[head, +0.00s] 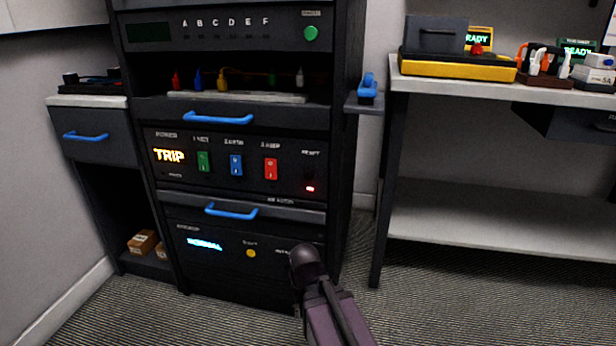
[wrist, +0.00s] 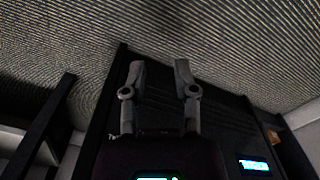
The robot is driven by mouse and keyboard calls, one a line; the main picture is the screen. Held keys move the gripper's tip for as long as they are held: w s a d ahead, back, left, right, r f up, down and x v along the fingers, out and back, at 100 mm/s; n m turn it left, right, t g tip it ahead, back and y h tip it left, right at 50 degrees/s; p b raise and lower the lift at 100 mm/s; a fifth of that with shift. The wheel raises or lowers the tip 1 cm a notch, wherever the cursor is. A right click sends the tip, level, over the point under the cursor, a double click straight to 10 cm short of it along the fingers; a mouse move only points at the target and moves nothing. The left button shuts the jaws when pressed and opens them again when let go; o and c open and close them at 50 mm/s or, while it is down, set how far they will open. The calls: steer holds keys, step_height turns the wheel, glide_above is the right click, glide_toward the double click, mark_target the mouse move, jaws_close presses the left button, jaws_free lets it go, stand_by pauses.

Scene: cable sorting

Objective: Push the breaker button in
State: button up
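In the head view, a dark rack holds a panel (head: 225,180) with an orange "TRIP" display (head: 169,156). Its switches are green (head: 203,161), blue (head: 236,165) and red (head: 270,168). At its right end is a small label that seems to read "RESET" (head: 311,153), with a red light (head: 310,188) under it. A button there is too dark to make out. My arm is below this panel, in front of the lower unit's right side. In the wrist view, my gripper (wrist: 159,75) has two fingers apart with nothing between them.
The lower unit has a blue lit display (head: 205,244) and a yellow button (head: 250,253). Blue drawer handles (head: 218,117) (head: 231,211) stick out above and below the TRIP panel. A shelf bench (head: 500,210) stands at right. Carpet (head: 480,300) in front is clear.

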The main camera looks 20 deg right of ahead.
steer(key=c, duration=0.3)
steer(key=shift+r, duration=0.25)
jaws_close()
step_height(320, 180, up, 22)
steer(key=p, duration=2.2)
steer(key=shift+f, duration=0.2)
